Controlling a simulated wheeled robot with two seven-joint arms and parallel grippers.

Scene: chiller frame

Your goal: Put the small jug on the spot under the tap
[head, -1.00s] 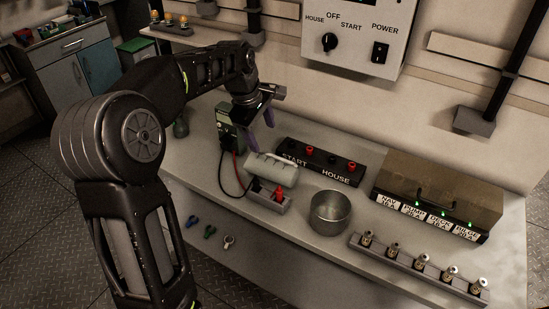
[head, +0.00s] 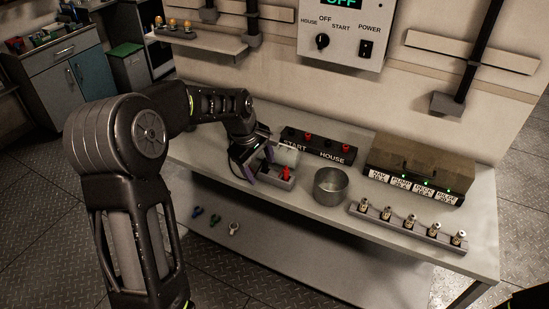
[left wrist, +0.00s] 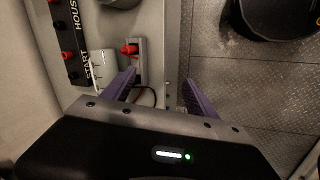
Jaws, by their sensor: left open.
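I see no jug and no tap that I can make out. The nearest vessel is an open round metal pot (head: 331,187), upright on the bench; its edge shows in the left wrist view (left wrist: 120,3). My left gripper (head: 257,168) is open and empty, with purple fingers, over the bench's front left part. In the left wrist view, the open fingers (left wrist: 158,78) straddle the bench's front edge. My right gripper is out of view.
A black START/HOUSE terminal block (head: 318,146) stands behind. A breaker box (head: 420,170) and a rail of several fittings (head: 408,225) stand right. Several small clips lie on the lower shelf (head: 290,250).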

